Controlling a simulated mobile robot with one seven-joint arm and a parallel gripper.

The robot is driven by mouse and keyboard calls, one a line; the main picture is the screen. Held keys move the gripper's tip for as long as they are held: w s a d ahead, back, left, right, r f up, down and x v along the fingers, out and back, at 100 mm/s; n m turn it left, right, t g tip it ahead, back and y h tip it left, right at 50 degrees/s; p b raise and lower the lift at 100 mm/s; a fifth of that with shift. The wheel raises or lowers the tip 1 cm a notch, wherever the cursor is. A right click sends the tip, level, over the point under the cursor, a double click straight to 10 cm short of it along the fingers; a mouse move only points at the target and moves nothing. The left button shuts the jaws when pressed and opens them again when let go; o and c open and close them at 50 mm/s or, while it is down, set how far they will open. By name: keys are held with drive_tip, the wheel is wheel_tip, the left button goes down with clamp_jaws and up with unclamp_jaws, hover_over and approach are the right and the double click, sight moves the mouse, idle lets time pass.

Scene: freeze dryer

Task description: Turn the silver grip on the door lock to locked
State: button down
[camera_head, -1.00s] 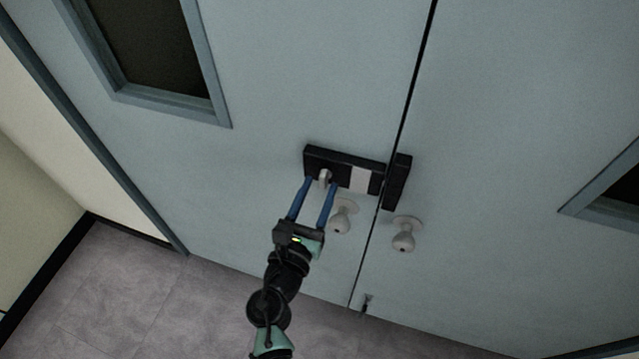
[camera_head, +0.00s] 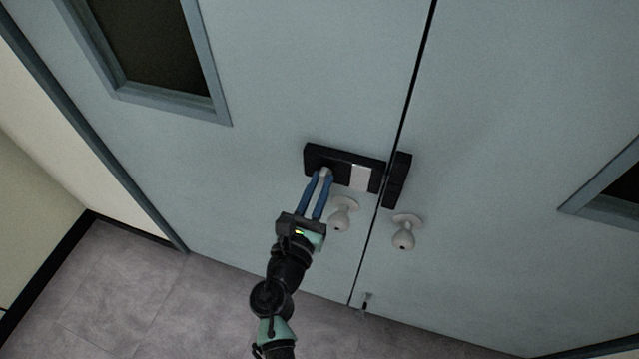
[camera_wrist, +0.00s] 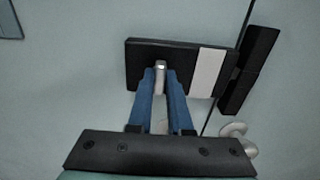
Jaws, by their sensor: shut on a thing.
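The black door lock (camera_head: 340,161) is mounted on the left door, with a pale panel on its right part. It also shows in the wrist view (camera_wrist: 180,55). The silver grip (camera_wrist: 160,66) stands out from the lock's left part, and its small tip shows in the head view (camera_head: 325,170). My gripper (camera_head: 323,174) has its two blue fingers closed on the silver grip from below. In the wrist view the fingertips (camera_wrist: 160,72) lie on both sides of the grip. Part of the grip is hidden between the fingers.
A black catch block (camera_head: 398,180) sits on the right door across the narrow gap. Two round pale knobs, the left one (camera_head: 342,215) and the right one (camera_head: 404,233), stick out below the lock. The left knob is close to my fingers. Grey floor (camera_head: 150,290) lies below.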

drive_tip(key=shift+m, duration=0.3)
drive_tip(key=m+b, duration=0.3)
drive_tip(key=shift+f+m, duration=0.15)
drive_tip(key=shift+m, duration=0.15)
drive_tip(key=shift+d+f+m+b, duration=0.1)
drive_tip(key=shift+m+b, duration=2.05)
drive_tip(key=shift+m, duration=0.85)
drive_tip(key=shift+d+m+b, duration=0.1)
drive_tip(key=shift+m+b, duration=2.05)
drive_tip(key=shift+m, duration=0.85)
drive_tip(key=c, duration=0.8)
unclamp_jaws()
drive_tip(key=shift+c, duration=0.2)
drive_tip(key=shift+s, duration=0.2)
